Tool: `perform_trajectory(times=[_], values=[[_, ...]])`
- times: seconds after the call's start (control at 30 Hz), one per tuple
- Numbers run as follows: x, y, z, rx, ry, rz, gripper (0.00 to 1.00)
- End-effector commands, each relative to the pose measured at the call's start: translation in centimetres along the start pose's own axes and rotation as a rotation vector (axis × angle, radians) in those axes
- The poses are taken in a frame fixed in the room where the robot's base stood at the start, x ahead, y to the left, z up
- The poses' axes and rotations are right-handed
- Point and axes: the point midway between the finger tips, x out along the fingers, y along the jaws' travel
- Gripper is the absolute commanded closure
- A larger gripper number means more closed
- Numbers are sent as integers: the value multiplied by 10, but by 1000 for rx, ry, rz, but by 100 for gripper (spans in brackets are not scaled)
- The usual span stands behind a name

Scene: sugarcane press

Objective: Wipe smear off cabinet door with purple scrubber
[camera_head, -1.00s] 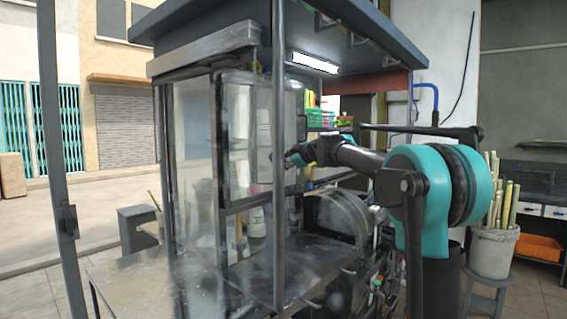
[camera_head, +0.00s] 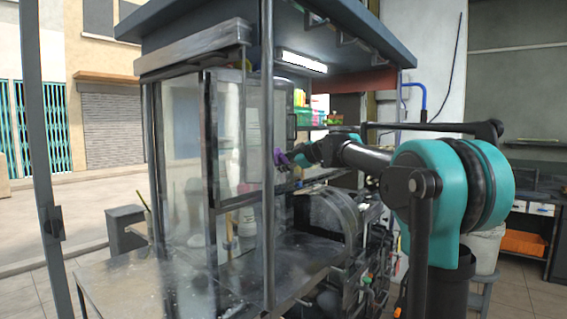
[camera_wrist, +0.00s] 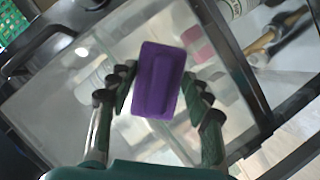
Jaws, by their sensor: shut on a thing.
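The purple scrubber (camera_wrist: 158,80) is a rounded block held between my gripper's two dark green fingers. My gripper (camera_wrist: 158,92) is shut on its sides. In the head view, the scrubber (camera_head: 281,160) shows at the tip of my gripper (camera_head: 287,160), just right of a dark post, beside the glass cabinet. The glass cabinet door (camera_wrist: 75,105) with a dark frame lies behind the scrubber in the wrist view; I cannot tell whether they touch. Its glass looks hazy and pale, and I cannot pick out a distinct smear. Bottles show blurred through the glass.
A grey vertical post (camera_head: 267,120) stands close to my gripper. A metal worktop (camera_head: 125,285) extends at the lower left. The press machinery (camera_head: 335,220) sits below my arm. A green basket (camera_wrist: 20,20) is at the wrist view's upper left. A stool (camera_head: 484,272) stands at the right.

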Motion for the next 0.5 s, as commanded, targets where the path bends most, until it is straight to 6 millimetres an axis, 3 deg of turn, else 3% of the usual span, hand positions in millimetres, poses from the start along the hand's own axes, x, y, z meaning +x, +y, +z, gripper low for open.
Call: perform_trajectory(times=[0.27,0.5], values=[[-4,0,2,1,-1,1,74],[-23,0,10,1,-1,1,74]])
